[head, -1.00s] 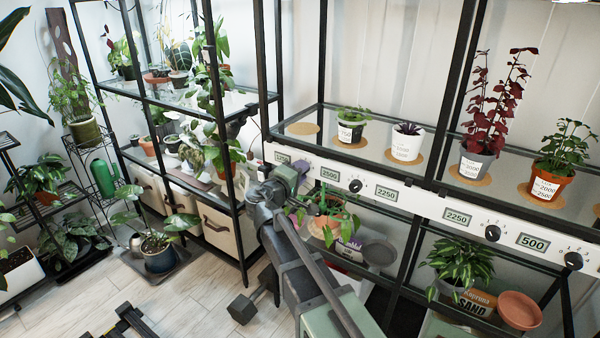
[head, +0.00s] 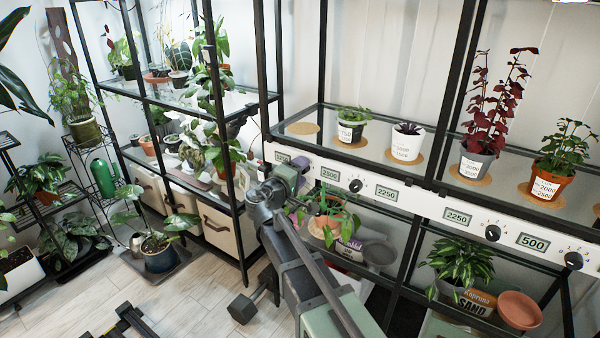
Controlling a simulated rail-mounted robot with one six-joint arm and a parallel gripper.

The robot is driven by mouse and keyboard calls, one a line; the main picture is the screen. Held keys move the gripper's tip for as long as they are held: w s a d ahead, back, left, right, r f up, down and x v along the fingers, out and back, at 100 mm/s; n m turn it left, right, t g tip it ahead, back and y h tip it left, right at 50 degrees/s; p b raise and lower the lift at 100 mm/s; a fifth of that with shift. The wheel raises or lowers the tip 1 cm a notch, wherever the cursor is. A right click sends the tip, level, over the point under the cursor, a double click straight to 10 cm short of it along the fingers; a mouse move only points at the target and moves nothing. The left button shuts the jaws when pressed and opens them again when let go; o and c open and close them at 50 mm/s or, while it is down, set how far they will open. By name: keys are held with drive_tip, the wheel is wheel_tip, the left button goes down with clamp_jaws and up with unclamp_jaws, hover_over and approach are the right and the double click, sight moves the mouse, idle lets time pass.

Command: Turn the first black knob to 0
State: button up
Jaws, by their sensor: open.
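Black knobs sit on the white panel strip along the shelf's front edge. One knob (head: 355,186) is between a display reading 2500 (head: 330,174) and one reading 2250 (head: 386,194). Two more knobs are further right, one (head: 492,233) left of the 500 display (head: 533,243) and one (head: 573,261) right of it. A leftmost display (head: 283,158), small and hard to read, shows at the panel's left end. Contact cannot be told.
Below the panel are a leafy plant (head: 455,262) and a terracotta saucer (head: 519,310). A black shelf post (head: 264,75) stands close by my wrist.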

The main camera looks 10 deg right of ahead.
drive_tip(key=v, duration=1)
drive_tip(key=shift+s+a, duration=0.25)
drive_tip(key=shift+a, duration=0.05)
drive_tip(key=s+d+f+m+g+y, duration=0.3)
drive_tip(key=s+f+g+y, duration=0.35)
drive_tip(key=s+f, duration=0.3)
drive_tip(key=s+d+f+m+g+y, duration=0.35)
drive_tip(key=s+f+g+y, duration=0.35)
drive_tip(key=s, duration=0.3)
wheel_tip(320, 180, up, 25)
drive_tip(key=d+p, duration=0.1)
drive_tip(key=p, duration=2.4)
drive_tip(key=shift+w+f+t, duration=0.15)
drive_tip(key=shift+w+t, duration=0.1)
drive_tip(key=shift+t, duration=0.2)
